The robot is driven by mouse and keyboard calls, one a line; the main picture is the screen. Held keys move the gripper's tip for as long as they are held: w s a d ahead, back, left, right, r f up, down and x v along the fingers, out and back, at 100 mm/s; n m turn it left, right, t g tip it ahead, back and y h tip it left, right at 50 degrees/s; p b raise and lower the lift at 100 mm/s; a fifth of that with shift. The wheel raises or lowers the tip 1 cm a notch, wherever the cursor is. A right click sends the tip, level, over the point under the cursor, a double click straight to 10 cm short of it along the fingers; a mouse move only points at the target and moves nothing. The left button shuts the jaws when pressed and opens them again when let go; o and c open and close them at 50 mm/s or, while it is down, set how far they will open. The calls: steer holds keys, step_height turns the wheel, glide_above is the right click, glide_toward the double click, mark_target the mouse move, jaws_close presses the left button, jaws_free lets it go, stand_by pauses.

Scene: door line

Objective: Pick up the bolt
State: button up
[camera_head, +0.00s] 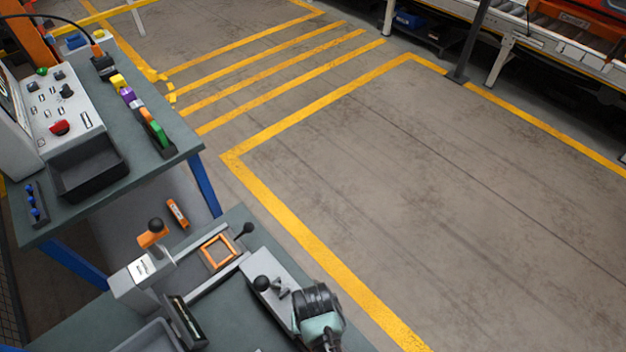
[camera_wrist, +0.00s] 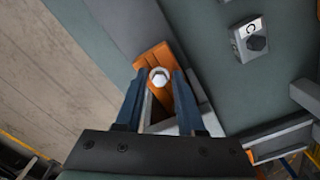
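The bolt (camera_wrist: 159,76) shows in the wrist view as a pale, silvery hex head seen from above. It sits on an orange part (camera_wrist: 153,57). My gripper (camera_wrist: 160,82) is open, with its two dark blue fingers on either side of the bolt head and a visible gap on each side. I cannot tell whether the fingertips are level with the head or above it. In the head view I cannot make out the bolt, and the fingers are not clearly visible.
In the head view, a grey fixture with an orange frame (camera_head: 204,252) and black-knobbed levers (camera_head: 262,284) stands on the near bench. A control box (camera_head: 62,118), a dark tray (camera_head: 90,168) and coloured blocks (camera_head: 130,97) occupy the other bench. The floor to the right is clear.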

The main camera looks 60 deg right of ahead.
jaws_close()
steer(key=shift+r, duration=0.15)
